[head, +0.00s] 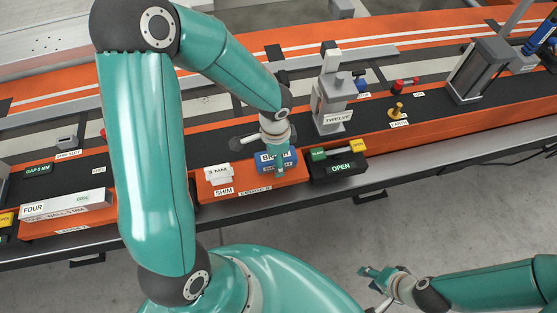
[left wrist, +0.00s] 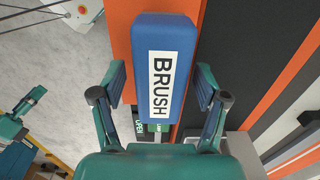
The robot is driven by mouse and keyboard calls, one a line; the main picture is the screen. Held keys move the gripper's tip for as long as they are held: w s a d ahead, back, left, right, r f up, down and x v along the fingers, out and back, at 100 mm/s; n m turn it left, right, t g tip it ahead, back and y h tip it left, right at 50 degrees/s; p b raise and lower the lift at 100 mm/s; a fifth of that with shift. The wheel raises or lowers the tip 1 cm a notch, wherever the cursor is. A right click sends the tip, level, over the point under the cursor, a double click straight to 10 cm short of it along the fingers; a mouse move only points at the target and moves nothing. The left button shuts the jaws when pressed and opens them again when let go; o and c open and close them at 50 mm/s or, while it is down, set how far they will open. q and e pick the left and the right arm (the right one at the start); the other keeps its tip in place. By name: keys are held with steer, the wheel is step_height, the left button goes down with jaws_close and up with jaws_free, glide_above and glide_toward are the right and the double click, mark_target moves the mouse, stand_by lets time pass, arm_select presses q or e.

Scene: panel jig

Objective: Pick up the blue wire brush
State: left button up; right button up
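The blue wire brush (head: 264,155) is a blue block with a white BRUSH label. In the head view it sits on the orange ledge, partly hidden by my left gripper (head: 280,165). In the left wrist view the brush (left wrist: 165,28) lies between the two fingers of my left gripper (left wrist: 161,88). The fingers are open, one on each side, with a narrow gap to the brush. My right gripper (head: 374,279) is over the grey floor, away from the bench, with its fingers apart and nothing between them.
Left of the brush is a white SHIM block (head: 218,174). Right of it is a black box (head: 339,168) labelled OPEN. A grey upright fixture (head: 331,95) labelled TWELVE stands behind. Bare floor (head: 440,220) lies in front of the bench.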

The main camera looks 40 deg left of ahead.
arm_select(q)
steer(key=c, duration=1.1)
steer(key=shift+o, duration=0.2)
steer(key=shift+r, duration=0.15)
step_height(320, 180, up, 20)
steer(key=shift+p, duration=0.4)
